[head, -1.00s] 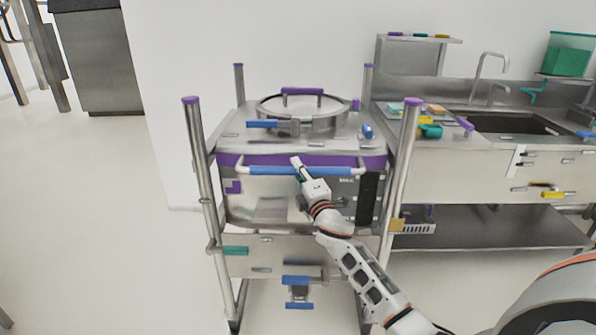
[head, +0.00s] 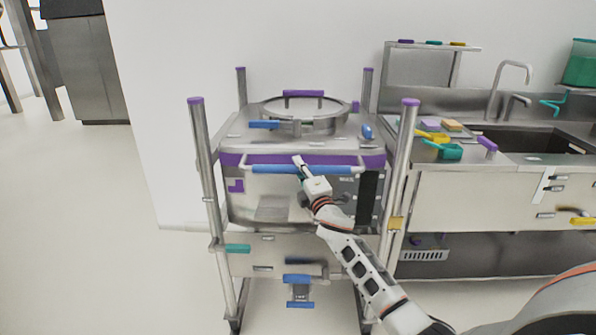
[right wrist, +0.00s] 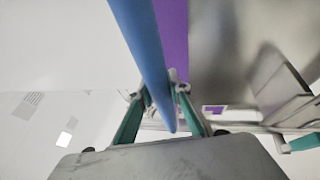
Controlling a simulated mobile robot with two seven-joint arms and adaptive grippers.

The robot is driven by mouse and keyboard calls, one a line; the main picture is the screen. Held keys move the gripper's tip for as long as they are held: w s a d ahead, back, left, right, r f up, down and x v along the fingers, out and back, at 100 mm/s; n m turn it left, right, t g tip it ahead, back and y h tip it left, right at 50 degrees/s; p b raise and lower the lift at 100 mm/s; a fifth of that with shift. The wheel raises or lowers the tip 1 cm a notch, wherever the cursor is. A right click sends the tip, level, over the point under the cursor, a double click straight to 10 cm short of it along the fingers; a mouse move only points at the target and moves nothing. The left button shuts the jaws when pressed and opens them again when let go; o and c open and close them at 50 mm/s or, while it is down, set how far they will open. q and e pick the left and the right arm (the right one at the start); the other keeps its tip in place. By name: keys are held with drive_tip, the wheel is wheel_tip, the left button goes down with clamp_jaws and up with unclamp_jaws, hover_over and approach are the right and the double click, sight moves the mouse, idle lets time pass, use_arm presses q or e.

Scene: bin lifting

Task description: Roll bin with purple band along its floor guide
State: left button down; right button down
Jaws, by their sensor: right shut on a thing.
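The steel bin (head: 290,195) with a purple band (head: 232,159) stands in the middle of the head view, in a frame of upright posts with purple caps. A blue handle bar (head: 270,170) runs across its front, just below the band. My right gripper (head: 300,165) is shut on the blue bar near its middle. In the right wrist view the blue bar (right wrist: 145,50) passes between the green fingers (right wrist: 158,105), and the purple band (right wrist: 173,35) lies beside it. I cannot make out a floor guide. My left gripper is not in view.
A steel sink counter (head: 470,190) with small coloured items stands to the right, close beside the bin. A white wall (head: 170,120) is behind. A dark steel cabinet (head: 85,70) is at the far left. Open pale floor (head: 90,230) lies to the left.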

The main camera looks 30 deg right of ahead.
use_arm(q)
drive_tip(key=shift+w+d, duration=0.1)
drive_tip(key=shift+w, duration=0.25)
use_arm(e)
drive_tip(key=shift+w+d+f, duration=0.25)
drive_tip(key=shift+w+d, duration=0.05)
drive_tip(key=shift+d, duration=0.05)
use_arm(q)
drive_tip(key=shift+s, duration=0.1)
use_arm(e)
drive_tip(key=c, duration=1.8)
unclamp_jaws()
drive_tip(key=shift+d, duration=0.1)
drive_tip(key=shift+c, duration=0.2)
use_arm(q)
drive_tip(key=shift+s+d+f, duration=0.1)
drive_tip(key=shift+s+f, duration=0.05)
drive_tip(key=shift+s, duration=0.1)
use_arm(e)
drive_tip(key=shift+r, duration=0.1)
drive_tip(key=shift+s+a, duration=0.2)
drive_tip(key=shift+s, duration=0.05)
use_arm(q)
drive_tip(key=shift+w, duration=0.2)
use_arm(e)
drive_tip(key=v, duration=1.1)
drive_tip(key=shift+s, duration=0.25)
